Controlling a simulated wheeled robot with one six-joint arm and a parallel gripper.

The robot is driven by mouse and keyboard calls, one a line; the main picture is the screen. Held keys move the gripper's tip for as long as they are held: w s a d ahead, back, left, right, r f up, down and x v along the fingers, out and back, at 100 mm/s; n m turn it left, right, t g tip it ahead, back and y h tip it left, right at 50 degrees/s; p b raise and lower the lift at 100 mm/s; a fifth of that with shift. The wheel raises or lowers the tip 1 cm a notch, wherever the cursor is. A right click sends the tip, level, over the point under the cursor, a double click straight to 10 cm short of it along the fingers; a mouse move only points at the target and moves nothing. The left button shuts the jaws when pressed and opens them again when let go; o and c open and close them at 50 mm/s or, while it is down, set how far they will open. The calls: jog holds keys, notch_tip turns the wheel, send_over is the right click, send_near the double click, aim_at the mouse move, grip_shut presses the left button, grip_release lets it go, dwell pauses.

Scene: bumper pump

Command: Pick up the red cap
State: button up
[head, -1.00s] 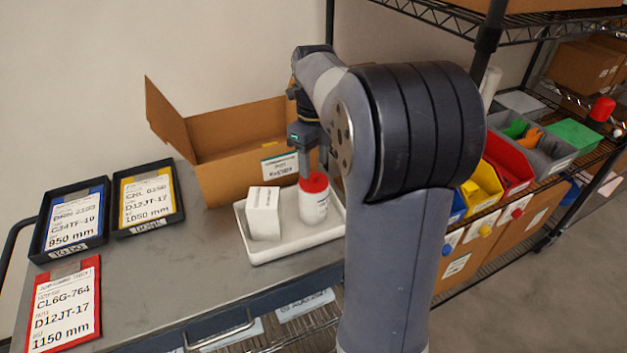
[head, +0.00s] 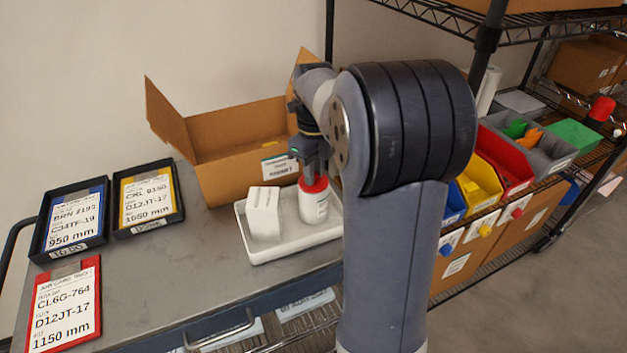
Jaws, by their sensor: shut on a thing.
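The red cap (head: 312,184) sits on top of a white bottle (head: 314,207) in the white tray (head: 268,254). My gripper (head: 313,178) points down from above and is shut on the red cap. The cap shows just below the jaws; its upper part is partly hidden by them. The bottle stands upright under the cap, and I see no gap between them. A white block (head: 263,214) with slots in its top stands left of the bottle in the same tray.
An open cardboard box (head: 230,180) stands behind the tray. Black-framed cards (head: 75,216) (head: 148,198) and a red-framed card (head: 66,312) lie at left. Colored bins (head: 478,182) line a shelf at right. Grey tabletop between cards and tray is clear.

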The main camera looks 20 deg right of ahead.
grip_shut()
notch_tip(320, 180, up, 10)
dwell(0.3)
